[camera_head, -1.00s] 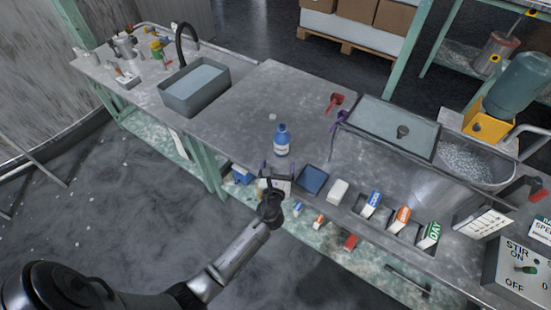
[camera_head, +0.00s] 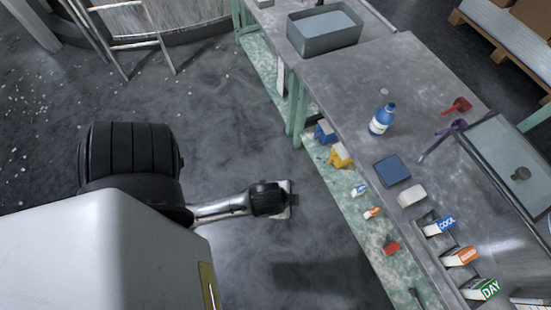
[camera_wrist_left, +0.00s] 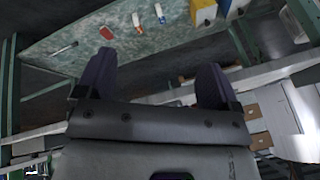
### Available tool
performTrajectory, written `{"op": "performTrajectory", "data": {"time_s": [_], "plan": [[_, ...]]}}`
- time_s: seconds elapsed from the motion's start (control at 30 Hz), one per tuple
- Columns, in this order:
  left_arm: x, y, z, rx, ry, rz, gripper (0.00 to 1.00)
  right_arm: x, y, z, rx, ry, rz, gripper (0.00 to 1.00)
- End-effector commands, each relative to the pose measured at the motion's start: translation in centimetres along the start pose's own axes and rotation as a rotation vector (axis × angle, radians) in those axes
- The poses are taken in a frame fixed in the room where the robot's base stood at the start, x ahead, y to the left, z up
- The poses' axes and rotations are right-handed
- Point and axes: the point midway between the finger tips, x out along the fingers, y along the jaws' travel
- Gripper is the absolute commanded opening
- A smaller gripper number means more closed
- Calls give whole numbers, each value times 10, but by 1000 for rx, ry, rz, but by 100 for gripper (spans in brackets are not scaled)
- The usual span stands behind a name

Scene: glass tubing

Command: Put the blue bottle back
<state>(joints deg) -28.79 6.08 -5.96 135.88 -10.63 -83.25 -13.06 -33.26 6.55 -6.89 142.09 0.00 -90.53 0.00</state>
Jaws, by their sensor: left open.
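The blue bottle (camera_head: 382,118) stands upright on the grey counter (camera_head: 350,60), near its front edge, with a white label and blue cap. My left gripper (camera_head: 292,200) is out over the floor in front of the counter, clear of the bottle and lower left of it in the head view. In the left wrist view its two dark fingers (camera_wrist_left: 152,80) are spread wide with nothing between them. The bottle is not visible in that view. My right gripper does not show.
Labelled cartons (camera_head: 460,256) stand in slots beyond. A grey basin (camera_head: 325,32), red scoop (camera_head: 457,105) and purple scoop (camera_head: 451,127) are behind. A lower shelf (camera_head: 345,195) holds small items.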

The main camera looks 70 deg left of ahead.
Motion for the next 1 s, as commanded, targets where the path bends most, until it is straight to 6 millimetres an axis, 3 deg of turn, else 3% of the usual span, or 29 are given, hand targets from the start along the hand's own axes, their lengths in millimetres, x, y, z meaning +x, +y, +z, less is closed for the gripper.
{"op": "performTrajectory", "data": {"time_s": [0.1,0.27,1.0], "plan": [[-22,24,16,-132,-37,128,87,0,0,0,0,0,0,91],[-36,38,24,-212,-69,205,87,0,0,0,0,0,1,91],[-37,39,24,-221,-71,211,87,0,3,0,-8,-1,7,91]]}}
